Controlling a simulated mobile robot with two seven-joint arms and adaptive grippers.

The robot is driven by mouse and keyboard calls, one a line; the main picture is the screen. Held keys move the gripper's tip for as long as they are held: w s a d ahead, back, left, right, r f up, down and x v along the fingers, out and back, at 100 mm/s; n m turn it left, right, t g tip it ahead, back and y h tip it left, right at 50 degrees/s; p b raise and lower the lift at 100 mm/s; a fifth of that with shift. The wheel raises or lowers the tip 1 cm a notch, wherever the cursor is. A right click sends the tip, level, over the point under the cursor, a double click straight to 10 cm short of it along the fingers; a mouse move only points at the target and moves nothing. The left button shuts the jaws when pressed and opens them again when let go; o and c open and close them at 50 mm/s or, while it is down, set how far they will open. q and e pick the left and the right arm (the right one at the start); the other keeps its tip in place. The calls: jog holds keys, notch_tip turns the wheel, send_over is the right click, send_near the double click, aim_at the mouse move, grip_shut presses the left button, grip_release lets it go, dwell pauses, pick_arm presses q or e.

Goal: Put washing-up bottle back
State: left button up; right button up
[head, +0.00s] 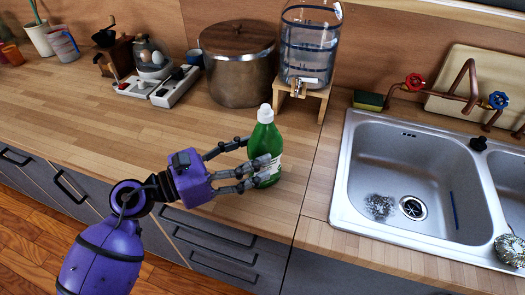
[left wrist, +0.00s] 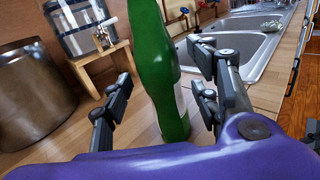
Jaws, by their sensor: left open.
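The washing-up bottle (head: 266,138) is green with a white cap and a pale label. It stands upright on the wooden worktop, left of the sink. My left gripper (head: 249,164) has its fingers open on either side of the bottle. In the left wrist view the bottle (left wrist: 158,70) stands between the spread fingers, and I see gaps on both sides. The bottle's cap is out of that view. My right gripper is not in view.
The sink (head: 338,195) is to the right, with a sponge (head: 369,100) at its back left corner. Behind the bottle are a water dispenser (head: 308,45) on a wooden stand and a large metal pot (head: 238,80).

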pick_arm(q)
jog(key=b+v, duration=0.2)
jog(key=v, duration=0.6)
jog(key=shift+s+a, duration=0.2)
jog(key=shift+a, duration=0.1)
